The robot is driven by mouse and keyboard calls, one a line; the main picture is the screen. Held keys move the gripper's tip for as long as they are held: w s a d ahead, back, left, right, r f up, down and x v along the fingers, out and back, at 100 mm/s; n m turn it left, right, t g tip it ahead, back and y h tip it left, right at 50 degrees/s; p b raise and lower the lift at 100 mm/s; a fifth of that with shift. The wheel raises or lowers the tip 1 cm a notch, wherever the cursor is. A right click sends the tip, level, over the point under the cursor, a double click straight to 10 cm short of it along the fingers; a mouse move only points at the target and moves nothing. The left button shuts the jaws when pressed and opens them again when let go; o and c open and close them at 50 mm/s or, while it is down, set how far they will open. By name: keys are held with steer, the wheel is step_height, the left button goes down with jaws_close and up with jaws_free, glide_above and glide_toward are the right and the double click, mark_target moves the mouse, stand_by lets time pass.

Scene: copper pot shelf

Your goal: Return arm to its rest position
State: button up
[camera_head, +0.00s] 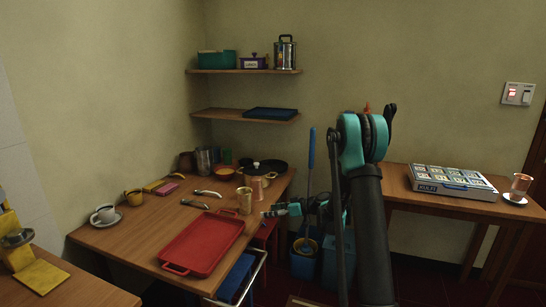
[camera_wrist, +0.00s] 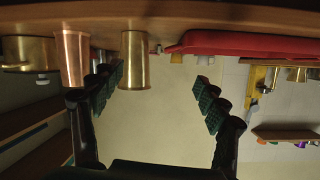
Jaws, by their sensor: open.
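My arm (camera_head: 368,190) reaches from the lower right toward the wooden table. My gripper (camera_head: 268,211) is at the table's right edge, beside a brass cup (camera_head: 245,201). In the wrist view, which looks upside down, my gripper (camera_wrist: 160,88) has its fingers spread wide with nothing held between them. The brass cup (camera_wrist: 134,60) shows beyond the left finger, and a copper cup (camera_wrist: 73,58) is partly behind that finger. Both cups stand upright on the table. I cannot tell how far the fingers are from the brass cup.
A red tray (camera_head: 203,243) lies at the table's front. Pans, mugs and utensils stand behind. Two wall shelves (camera_head: 245,71) hold pots and a blue tray (camera_head: 270,113). Blue bins (camera_head: 304,264) stand below.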

steer(key=s+d+m+h, duration=0.3)
steer(key=s+d, duration=0.3)
steer(key=s, duration=0.7)
steer(key=s+d+m+h, duration=0.4)
steer(key=s+d, duration=0.3)
steer(key=s, duration=0.6)
steer(key=s+d+m+g+h, duration=0.1)
steer(key=s+d+m+h, duration=0.3)
steer(key=s, duration=0.9)
steer(key=d+h, duration=0.2)
steer(key=d, duration=0.1)
steer(key=shift+s, duration=0.15)
